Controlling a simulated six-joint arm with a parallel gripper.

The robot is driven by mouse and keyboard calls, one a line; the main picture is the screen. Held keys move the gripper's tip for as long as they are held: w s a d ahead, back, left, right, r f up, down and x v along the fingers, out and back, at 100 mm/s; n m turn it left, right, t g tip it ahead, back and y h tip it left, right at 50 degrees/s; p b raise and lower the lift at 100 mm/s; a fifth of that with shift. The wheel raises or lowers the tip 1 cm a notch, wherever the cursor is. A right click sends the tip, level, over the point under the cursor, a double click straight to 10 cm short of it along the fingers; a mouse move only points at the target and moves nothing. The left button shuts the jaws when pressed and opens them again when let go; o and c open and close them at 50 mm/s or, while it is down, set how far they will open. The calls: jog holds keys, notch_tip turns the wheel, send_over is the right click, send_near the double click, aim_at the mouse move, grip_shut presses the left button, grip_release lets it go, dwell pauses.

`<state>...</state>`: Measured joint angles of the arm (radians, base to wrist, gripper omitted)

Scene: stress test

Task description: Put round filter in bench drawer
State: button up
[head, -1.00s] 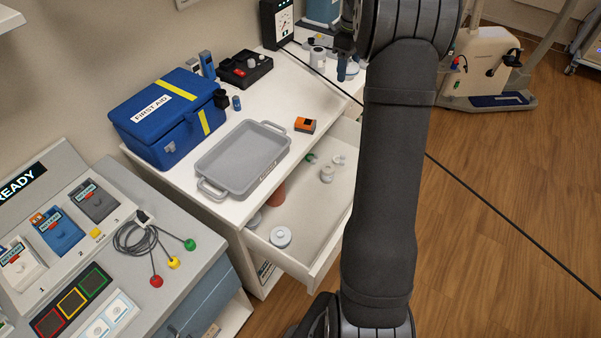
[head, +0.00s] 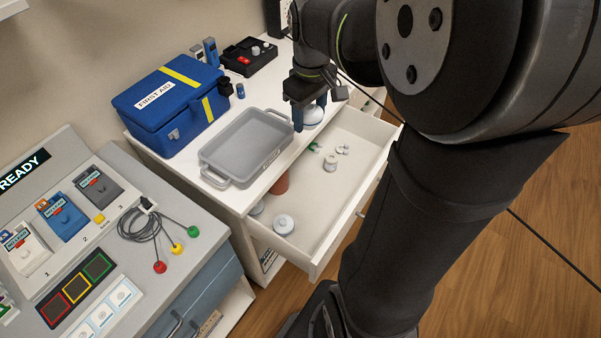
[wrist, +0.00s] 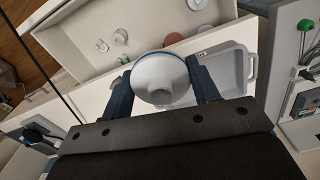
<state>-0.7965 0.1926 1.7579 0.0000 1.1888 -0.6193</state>
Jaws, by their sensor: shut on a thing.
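The round filter (head: 313,116), white with a blue rim, is held by my gripper (head: 310,112) above the bench top near the drawer's back edge. In the wrist view the filter (wrist: 160,76) sits between the two blue fingers of my gripper (wrist: 162,88), which are shut on it. The bench drawer (head: 308,190) is pulled open. It also shows at the top of the wrist view (wrist: 150,28), beyond the filter. Inside it are a white round jar (head: 284,224), a white stacked piece (head: 330,162), and a reddish cylinder (head: 281,183) partly hidden under the bench edge.
A grey tray (head: 229,180) lies on the bench top left of my gripper. A blue first aid box (head: 165,110) and a black box (head: 248,55) stand behind. A grey console (head: 110,235) is at lower left. The drawer's middle floor is clear.

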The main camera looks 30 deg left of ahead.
send_over(306, 203)
notch_tip(306, 203, down, 22)
jog(key=shift+f, duration=5.55)
jog(key=shift+f, duration=0.15)
jog(key=o, duration=1)
notch_tip(306, 203, up, 12)
jog(key=shift+r, duration=0.15)
